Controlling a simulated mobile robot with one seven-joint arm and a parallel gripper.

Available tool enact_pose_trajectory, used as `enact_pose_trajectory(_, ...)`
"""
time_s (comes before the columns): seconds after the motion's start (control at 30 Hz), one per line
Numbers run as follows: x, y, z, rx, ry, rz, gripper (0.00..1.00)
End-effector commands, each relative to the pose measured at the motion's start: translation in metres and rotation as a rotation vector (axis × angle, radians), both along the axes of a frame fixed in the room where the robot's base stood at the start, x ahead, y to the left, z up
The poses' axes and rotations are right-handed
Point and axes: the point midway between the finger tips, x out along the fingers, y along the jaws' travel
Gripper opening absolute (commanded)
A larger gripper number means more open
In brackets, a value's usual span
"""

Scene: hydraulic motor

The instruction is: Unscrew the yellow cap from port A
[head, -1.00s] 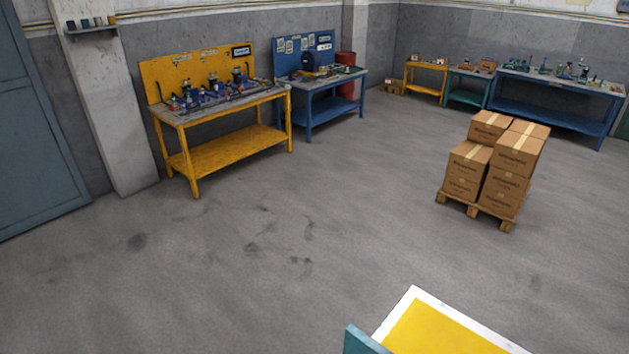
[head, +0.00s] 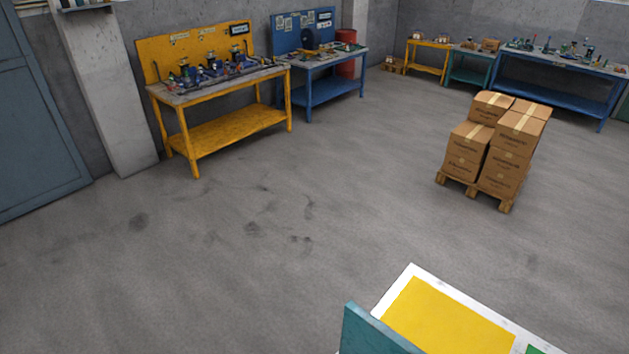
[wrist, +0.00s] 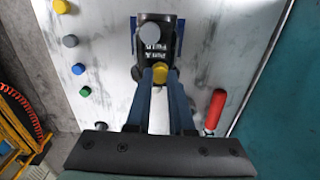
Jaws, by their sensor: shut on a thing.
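In the wrist view, a dark block (wrist: 156,50) with upside-down white port lettering stands on a worn white panel (wrist: 105,45). A yellow cap (wrist: 160,72) sits at its near end. My gripper (wrist: 160,78) reaches up from below, its two blue fingers on either side of this cap and shut on it. A grey round cap or disc (wrist: 151,32) is on the block's far part. I cannot tell whether the yellow cap is still threaded on its port. The head view shows neither my gripper nor the cap.
Left of the block are another yellow cap (wrist: 61,6), a grey one (wrist: 70,40), a blue one (wrist: 78,68) and a green one (wrist: 86,91). A red handle (wrist: 215,108) lies to the right. In the head view, stacked boxes (head: 498,145) stand beyond open floor.

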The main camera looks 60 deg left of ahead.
Motion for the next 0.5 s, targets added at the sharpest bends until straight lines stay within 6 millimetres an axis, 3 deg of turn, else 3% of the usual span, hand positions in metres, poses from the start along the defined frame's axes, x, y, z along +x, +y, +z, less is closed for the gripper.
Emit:
enact_pose_trajectory(0.1, 0.0, 0.0, 0.0, 0.0, 0.0, 0.125, 0.0)
enact_pose_trajectory(0.5, 0.0, 0.0, 0.025, 0.0, 0.0, 0.117, 0.0)
